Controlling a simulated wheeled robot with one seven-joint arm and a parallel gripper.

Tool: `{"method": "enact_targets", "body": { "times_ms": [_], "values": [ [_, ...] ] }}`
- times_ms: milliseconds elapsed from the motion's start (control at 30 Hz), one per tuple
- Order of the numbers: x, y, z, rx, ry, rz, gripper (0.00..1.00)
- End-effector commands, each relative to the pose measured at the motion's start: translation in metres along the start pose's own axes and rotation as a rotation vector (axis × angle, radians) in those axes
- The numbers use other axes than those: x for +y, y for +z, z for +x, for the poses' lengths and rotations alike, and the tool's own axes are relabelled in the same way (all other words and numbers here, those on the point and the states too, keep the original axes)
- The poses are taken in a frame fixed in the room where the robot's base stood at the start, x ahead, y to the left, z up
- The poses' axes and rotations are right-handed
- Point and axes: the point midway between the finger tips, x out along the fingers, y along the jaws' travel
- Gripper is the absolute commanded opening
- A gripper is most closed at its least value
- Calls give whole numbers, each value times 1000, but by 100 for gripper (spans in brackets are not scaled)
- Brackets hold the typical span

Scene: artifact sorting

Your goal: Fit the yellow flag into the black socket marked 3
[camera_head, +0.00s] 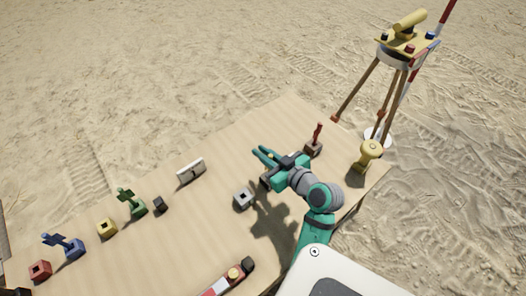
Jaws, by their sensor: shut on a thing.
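My gripper (264,154) is teal and reaches over the middle of the table, its fingers pointing left. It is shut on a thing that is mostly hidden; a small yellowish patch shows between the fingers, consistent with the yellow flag. A small black block (159,204) stands on the table next to the green socket, well to the left of my gripper. Another dark block (249,264) is at the front edge. No number can be read on any block, so I cannot tell which is marked 3.
A grey socket (244,198) stands below-left of my gripper. A red flag (318,132) stands right of it. Left are a green flag (125,194), yellow socket (106,228), blue flag (66,241) and red socket (40,270). A pale box (191,171) lies behind.

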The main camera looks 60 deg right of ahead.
Motion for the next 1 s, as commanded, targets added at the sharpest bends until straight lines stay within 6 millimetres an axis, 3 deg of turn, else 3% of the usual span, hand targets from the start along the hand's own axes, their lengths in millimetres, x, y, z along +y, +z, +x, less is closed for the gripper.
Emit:
{"method": "enact_targets", "body": {
  "times_ms": [467,500,567,867,1000],
  "values": [
    [0,10,2,0,0,0,0],
    [0,10,2,0,1,0,20],
    [0,9,2,0,1,0,32],
    [0,9,2,0,1,0,32],
    [0,9,-8,0,1,0,32]
  ]
}}
